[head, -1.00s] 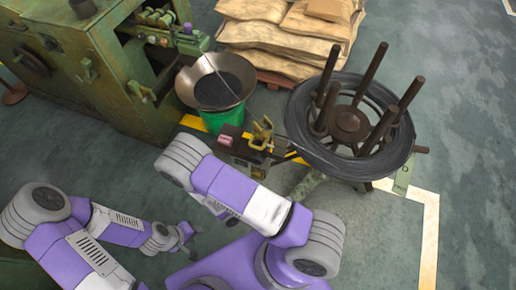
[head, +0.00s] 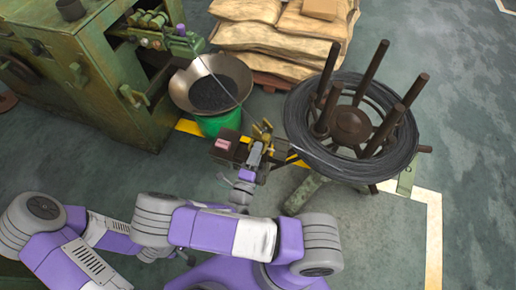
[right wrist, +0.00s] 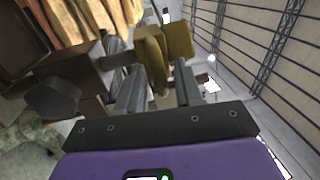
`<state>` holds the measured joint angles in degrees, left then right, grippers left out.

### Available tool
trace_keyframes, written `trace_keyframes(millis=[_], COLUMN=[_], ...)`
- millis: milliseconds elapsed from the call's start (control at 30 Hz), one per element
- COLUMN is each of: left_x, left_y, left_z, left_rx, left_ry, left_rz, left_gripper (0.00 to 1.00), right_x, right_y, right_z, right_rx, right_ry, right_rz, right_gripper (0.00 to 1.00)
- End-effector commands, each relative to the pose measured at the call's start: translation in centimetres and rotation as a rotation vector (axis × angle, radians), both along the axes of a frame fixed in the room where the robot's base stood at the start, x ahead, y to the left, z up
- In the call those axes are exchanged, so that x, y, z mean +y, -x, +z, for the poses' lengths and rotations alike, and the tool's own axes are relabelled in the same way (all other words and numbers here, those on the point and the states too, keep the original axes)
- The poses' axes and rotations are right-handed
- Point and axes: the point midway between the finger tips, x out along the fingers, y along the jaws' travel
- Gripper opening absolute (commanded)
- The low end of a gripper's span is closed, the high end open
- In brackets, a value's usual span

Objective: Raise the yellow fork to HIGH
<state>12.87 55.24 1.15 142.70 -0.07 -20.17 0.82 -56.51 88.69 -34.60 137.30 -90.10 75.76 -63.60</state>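The yellow fork (head: 262,131) stands on the small dark block (head: 226,147) between the green bucket and the wire reel. In the right wrist view the fork (right wrist: 153,62) shows as two yellow plates just beyond and between the fingertips. My right gripper (head: 256,154) is at the fork, coming from the front. In the right wrist view its two fingers (right wrist: 158,84) stand apart, one on each side of the fork's near plate; contact is not clear. My left gripper is mostly hidden behind my right arm in the head view.
A dark wire coil (head: 300,140) sits on a reel with upright brown posts, close right of the fork. A metal bowl (head: 185,92) on a green bucket (head: 217,123) stands behind it. A green machine (head: 110,90) is at left, stacked sacks (head: 262,38) at the back.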

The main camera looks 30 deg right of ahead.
Motion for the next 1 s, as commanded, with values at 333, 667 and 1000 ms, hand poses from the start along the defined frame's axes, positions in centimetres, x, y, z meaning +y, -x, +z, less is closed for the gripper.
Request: trace_keyframes(millis=[333,667,1000], left_x=[0.02,0.01,0.01], left_y=[0.03,0.02,0.02], left_z=[-0.03,-0.04,0.82], left_rx=[0.0,0.0,0.001], left_ry=[0.0,0.0,0.0], left_rz=[0.001,0.0,0.001], left_gripper=[0.43,0.43,0.43], right_x=[-0.24,-0.23,0.23], right_y=[-0.11,-0.1,-0.39], right_z=[0.07,0.08,0.8], right_rx=[0.0,-0.001,-0.001], right_ry=[-0.001,-0.001,0.002], right_rz=[0.0,0.0,0.012], right_gripper=[0.31,0.0,0.0])
